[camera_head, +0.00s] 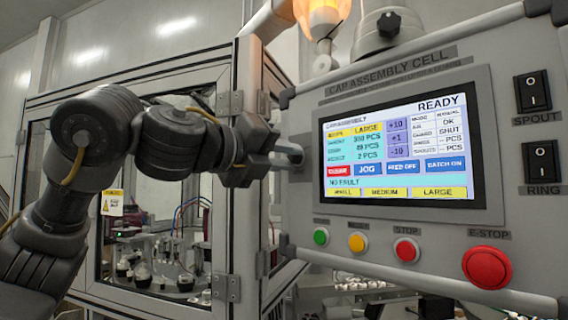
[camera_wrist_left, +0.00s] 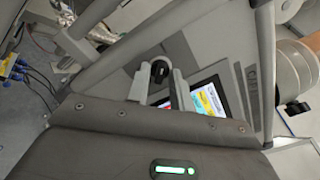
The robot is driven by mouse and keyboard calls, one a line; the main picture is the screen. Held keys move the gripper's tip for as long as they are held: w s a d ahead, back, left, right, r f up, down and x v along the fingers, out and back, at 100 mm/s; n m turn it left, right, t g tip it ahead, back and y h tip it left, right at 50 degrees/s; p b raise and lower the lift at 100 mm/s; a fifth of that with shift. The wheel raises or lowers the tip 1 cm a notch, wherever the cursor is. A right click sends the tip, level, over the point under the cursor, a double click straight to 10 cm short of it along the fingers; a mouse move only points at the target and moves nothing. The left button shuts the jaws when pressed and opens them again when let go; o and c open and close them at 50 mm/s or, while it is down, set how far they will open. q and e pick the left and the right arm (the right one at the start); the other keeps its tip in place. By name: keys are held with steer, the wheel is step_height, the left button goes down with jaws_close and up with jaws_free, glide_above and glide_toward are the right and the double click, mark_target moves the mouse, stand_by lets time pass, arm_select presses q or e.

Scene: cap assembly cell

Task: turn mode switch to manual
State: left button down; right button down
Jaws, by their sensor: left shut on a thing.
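My left gripper (camera_head: 288,154) is at the left side of the control panel (camera_head: 400,262). In the left wrist view its two fingers (camera_wrist_left: 160,84) are shut on a black knob, the mode switch (camera_wrist_left: 159,69), on the grey side face of the panel box. In the head view the switch is hidden by the gripper and the panel edge. The panel's screen (camera_head: 400,150) shows READY and NO FAULT. Its small mode line at the upper right seems to read MANUAL, but the text is blurred. My right gripper is not in view.
Below the screen are green (camera_head: 320,237), yellow (camera_head: 357,242) and red (camera_head: 406,249) buttons and a large red E-stop (camera_head: 487,267). SPOUT (camera_head: 533,91) and RING (camera_head: 543,162) rocker switches are at the right. A glazed machine frame (camera_head: 222,190) stands behind my left arm.

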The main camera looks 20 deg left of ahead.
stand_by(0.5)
arm_select(q)
steer(key=c, duration=1.2)
jaws_free()
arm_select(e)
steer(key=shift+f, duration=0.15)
arm_select(q)
steer(key=shift+s+a+f+b, duration=0.1)
steer(key=shift+s+a+b, duration=0.1)
steer(key=shift+s+b, duration=0.15)
steer(key=b+v, duration=0.3)
steer(key=v, duration=0.7)
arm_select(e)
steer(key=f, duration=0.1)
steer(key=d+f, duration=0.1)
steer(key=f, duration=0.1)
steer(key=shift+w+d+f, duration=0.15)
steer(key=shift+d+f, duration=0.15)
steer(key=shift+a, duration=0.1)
